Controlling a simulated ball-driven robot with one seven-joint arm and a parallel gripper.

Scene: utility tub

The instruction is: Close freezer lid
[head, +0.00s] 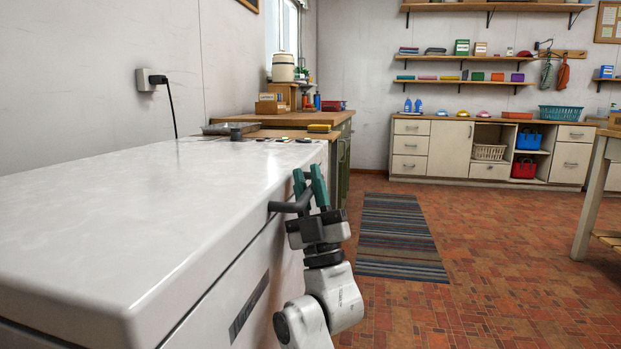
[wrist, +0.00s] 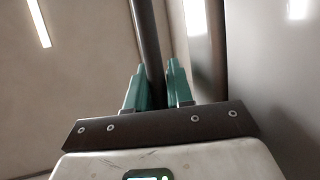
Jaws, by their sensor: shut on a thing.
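The white freezer lid (head: 150,195) lies flat and level over the freezer body (head: 265,285) in the left half of the head view. A thin dark seam runs between lid and body; I cannot tell whether it is fully sealed. A dark bar handle (head: 281,206) juts from the lid's front edge. My gripper (head: 308,180), with green fingers pointing up, is at this handle, in front of the freezer. In the wrist view, the handle (wrist: 147,40) passes between the two green fingers of my gripper (wrist: 157,85), which are shut on it.
A wooden-topped counter (head: 290,120) with boxes and jars stands beyond the freezer. A striped rug (head: 400,235) lies on the open tiled floor to the right. A cabinet (head: 443,150) and shelves line the back wall. A table leg (head: 590,200) stands at the far right.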

